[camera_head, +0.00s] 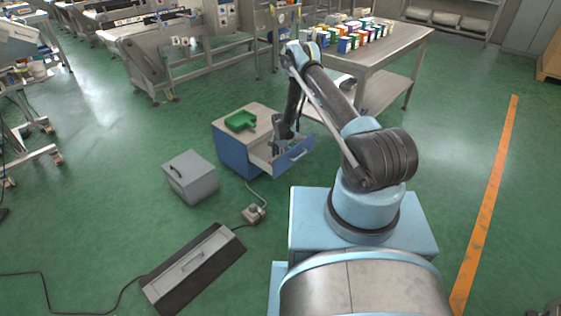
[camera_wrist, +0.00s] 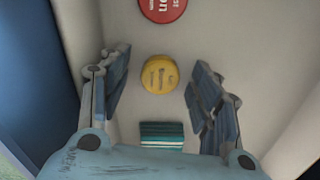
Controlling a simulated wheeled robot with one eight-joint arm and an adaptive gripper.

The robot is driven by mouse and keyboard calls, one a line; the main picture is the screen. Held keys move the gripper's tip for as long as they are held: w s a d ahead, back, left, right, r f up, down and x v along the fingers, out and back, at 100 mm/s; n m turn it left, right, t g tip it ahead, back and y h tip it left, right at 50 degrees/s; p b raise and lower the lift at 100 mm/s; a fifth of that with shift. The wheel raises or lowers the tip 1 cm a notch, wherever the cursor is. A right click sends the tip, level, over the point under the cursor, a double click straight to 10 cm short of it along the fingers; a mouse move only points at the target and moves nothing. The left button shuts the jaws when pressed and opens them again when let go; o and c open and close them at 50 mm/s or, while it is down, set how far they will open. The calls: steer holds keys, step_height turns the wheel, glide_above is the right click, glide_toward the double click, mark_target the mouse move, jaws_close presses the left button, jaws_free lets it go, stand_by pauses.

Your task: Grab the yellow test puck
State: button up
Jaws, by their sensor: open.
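The yellow test puck (camera_wrist: 160,75) is a round disc with dark markings. In the wrist view it lies on the pale floor of the open drawer (camera_head: 262,157). My gripper (camera_wrist: 155,85) is open, with one finger to the left and one to the right of the puck, and I see no contact. In the head view my gripper (camera_head: 280,146) reaches down into the drawer, and the puck cannot be made out there.
A red puck (camera_wrist: 162,8) lies beyond the yellow one, and a green striped block (camera_wrist: 161,136) lies nearer. Drawer walls rise on both sides. A green tray (camera_head: 240,121) sits on the blue cabinet (camera_head: 233,154). A grey box (camera_head: 190,178) stands left.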

steer(key=c, duration=1)
steer(key=shift+r, duration=0.15)
